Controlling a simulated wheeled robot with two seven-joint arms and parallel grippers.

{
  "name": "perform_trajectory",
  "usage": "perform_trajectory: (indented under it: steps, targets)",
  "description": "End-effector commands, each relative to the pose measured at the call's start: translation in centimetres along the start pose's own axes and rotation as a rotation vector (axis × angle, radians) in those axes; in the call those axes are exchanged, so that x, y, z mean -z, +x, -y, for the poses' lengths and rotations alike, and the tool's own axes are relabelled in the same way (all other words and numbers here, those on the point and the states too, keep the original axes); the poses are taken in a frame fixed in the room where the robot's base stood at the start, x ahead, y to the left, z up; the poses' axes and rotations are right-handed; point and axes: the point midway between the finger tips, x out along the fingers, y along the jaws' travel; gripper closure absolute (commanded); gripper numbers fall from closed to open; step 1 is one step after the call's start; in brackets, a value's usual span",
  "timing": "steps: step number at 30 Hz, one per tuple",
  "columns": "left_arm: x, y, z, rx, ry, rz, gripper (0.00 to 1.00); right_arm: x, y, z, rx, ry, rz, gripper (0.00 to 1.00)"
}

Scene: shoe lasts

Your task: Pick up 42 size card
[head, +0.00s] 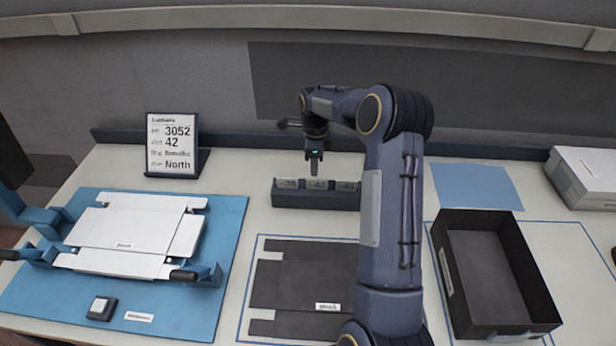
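A dark card holder (300,201) stands near the middle of the table with a row of small grey size cards in it. The middle card (317,184) seems to read 42, though the print is small. My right gripper (314,170) points down from above, with its fingertips just over or at the top of the middle card. Its fingers show as one narrow shape, so I cannot tell their gap or whether they touch the card. My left gripper is not in view.
An order sign (171,143) reading 3052, 42 and North stands behind left. A white flat carton (125,232) lies on a blue mat (222,218) with blue clamps. A black flat carton (300,275) lies in front. An open black box (455,285) and white box (590,170) stand right.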

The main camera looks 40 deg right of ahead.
Motion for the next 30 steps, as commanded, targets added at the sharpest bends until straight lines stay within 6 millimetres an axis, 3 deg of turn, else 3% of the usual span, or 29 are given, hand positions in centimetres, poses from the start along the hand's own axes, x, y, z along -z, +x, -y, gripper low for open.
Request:
perform_trajectory:
  steps: [16, 24, 30]
  targets:
    - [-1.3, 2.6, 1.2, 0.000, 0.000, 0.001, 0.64, 0.2, 7.0, 0.5, -0.003, -0.004, 0.001, 0.71]
    - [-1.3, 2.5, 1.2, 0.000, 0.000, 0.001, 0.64, 0.1, 7.2, 0.5, -0.001, -0.004, 0.002, 0.71]
    - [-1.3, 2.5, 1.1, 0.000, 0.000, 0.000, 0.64, 0.1, 7.2, 0.5, -0.001, -0.004, 0.001, 0.96]
